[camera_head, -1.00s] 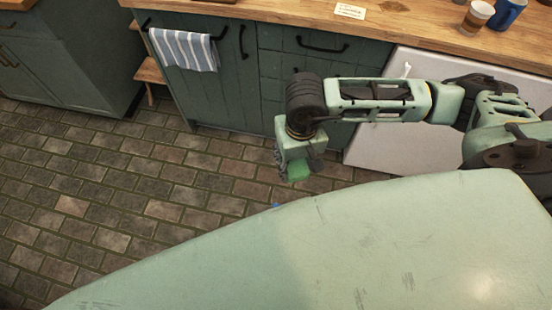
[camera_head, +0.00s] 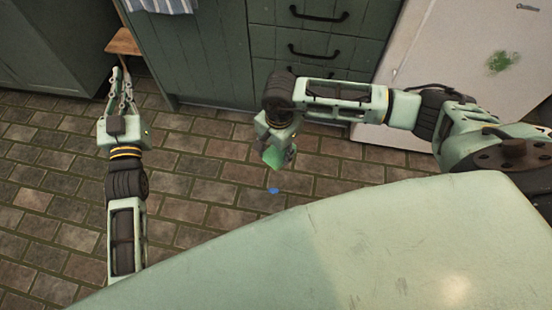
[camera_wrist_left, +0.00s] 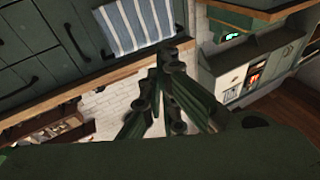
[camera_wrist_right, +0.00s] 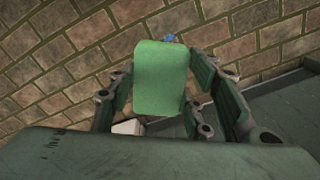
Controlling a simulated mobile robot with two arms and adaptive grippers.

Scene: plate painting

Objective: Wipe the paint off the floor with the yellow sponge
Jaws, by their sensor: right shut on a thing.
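A small blue paint spot (camera_head: 273,190) lies on the brick floor in front of the cabinets, and it also shows in the right wrist view (camera_wrist_right: 170,38), partly hidden. My right gripper (camera_head: 275,150) is shut on a block-shaped sponge (camera_head: 278,158), just above and beyond the spot in the head view. The sponge's visible face is green in the right wrist view (camera_wrist_right: 162,78); no yellow shows. I cannot tell whether it touches the floor. My left gripper (camera_head: 121,82) is empty, its fingers drawn together beside the cabinet in the left wrist view (camera_wrist_left: 163,62).
Dark green cabinets (camera_head: 195,55) stand behind the floor area. A white panel (camera_head: 440,75) at the right carries a green smear (camera_head: 499,62). A wooden stool (camera_head: 123,42) and a striped towel (camera_head: 160,5) are at upper left. Brick floor is open around the spot.

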